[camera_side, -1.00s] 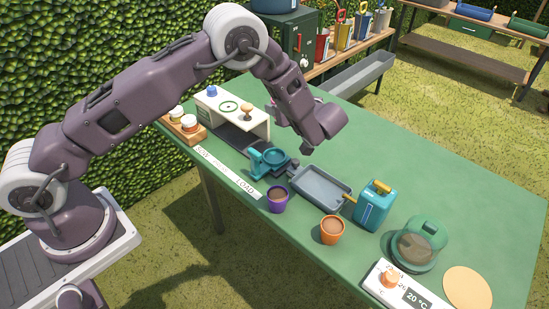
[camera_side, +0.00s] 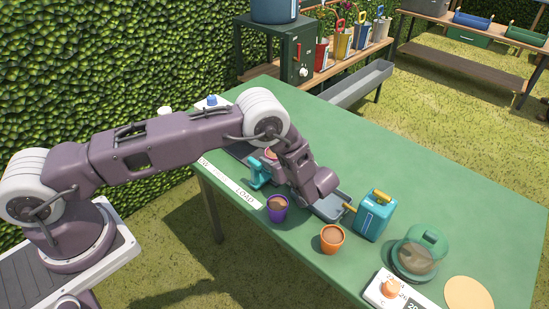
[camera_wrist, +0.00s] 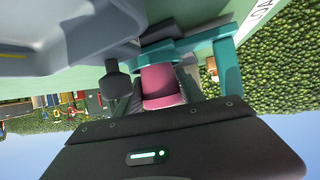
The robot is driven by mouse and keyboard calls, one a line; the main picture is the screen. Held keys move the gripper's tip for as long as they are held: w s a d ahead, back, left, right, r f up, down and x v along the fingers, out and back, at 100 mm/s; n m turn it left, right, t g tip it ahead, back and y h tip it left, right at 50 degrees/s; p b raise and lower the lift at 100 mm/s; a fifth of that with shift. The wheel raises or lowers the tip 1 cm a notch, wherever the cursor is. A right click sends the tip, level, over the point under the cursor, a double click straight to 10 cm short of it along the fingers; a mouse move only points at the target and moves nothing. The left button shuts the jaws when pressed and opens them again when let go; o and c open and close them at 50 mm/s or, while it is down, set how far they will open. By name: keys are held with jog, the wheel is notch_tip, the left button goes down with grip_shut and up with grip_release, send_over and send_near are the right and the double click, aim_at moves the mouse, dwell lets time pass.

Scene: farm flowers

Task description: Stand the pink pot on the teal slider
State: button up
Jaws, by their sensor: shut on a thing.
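The pink pot (camera_wrist: 160,82) shows in the wrist view between the fingers of my gripper (camera_wrist: 160,95), which is shut on it. The teal slider (camera_wrist: 226,62) has a round teal holder (camera_wrist: 158,50) close beyond the pot. The pot looks lined up with this holder. I cannot tell whether it rests on it or is just above. In the side view the slider's teal upright (camera_side: 258,172) shows at the left of my wrist, and a brown soil top (camera_side: 271,154) shows there. My arm hides most of the holder and the pot's sides.
A purple pot (camera_side: 277,208) and an orange pot (camera_side: 332,238) stand near the front edge. A grey tray (camera_side: 331,208) lies close right of my wrist, with a teal watering can (camera_side: 375,215) beyond. A glass cloche (camera_side: 419,252) stands further right. The back right table is clear.

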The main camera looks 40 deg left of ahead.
jog(key=shift+f, duration=0.15)
jog(key=shift+s+f, duration=0.1)
jog(key=shift+f, duration=0.35)
jog(key=o, duration=1.4)
jog(key=shift+d, duration=0.1)
jog(key=shift+o, duration=0.2)
jog(key=shift+r, duration=0.25)
jog(key=r+v, duration=0.1)
jog(key=v, duration=1.1)
